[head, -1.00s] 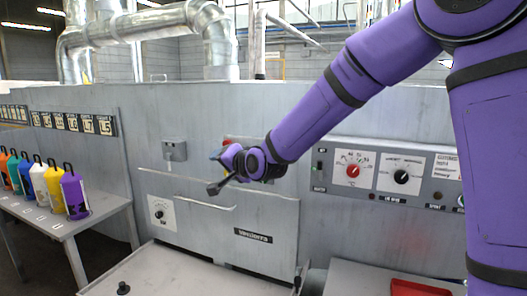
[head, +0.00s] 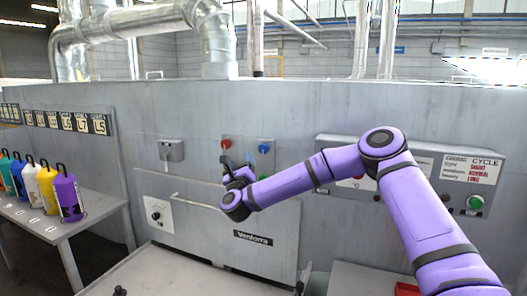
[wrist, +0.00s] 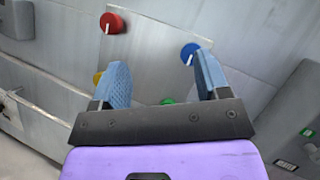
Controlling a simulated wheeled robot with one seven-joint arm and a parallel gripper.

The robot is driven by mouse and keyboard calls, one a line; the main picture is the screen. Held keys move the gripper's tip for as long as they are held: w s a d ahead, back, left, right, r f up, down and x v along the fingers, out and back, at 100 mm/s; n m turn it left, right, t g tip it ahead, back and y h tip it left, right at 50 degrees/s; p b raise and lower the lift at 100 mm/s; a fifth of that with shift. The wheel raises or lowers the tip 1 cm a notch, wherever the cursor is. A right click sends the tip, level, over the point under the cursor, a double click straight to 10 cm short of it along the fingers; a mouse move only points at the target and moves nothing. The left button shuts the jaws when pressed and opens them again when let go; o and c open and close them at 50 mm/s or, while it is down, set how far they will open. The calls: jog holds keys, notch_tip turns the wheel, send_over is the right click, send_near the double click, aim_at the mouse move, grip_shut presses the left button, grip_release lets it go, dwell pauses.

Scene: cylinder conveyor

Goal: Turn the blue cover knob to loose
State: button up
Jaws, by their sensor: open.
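The blue cover knob (head: 264,149) is on a grey panel of the machine's front, upper right among several coloured knobs. In the wrist view the blue knob (wrist: 189,52) has a white pointer line and sits just beyond the right fingertip, apart from it or only overlapping in view. My gripper (wrist: 161,82) is open, with two blue fingers spread and nothing between them but the panel. In the head view my gripper (head: 236,168) is in front of the panel, left of and below the blue knob.
A red knob (wrist: 112,23) is at the panel's upper left; yellow (wrist: 98,77) and green (wrist: 168,101) knobs are partly hidden by my gripper. A horizontal handle (head: 195,201) juts out below. A control box (head: 330,150) is to the right. Bottles stand on a side table (head: 80,222).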

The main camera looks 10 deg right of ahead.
aim_at(263, 151)
jog(key=w+d+f+m+g+h, duration=0.1)
jog(key=d+f+m+g+h, duration=0.2)
jog(key=d+m+h, duration=0.3)
jog(key=shift+m, duration=0.4)
jog(key=x, duration=1)
jog(key=shift+w+a, duration=0.25)
jog(key=shift+w, duration=0.1)
jog(key=c, duration=0.9)
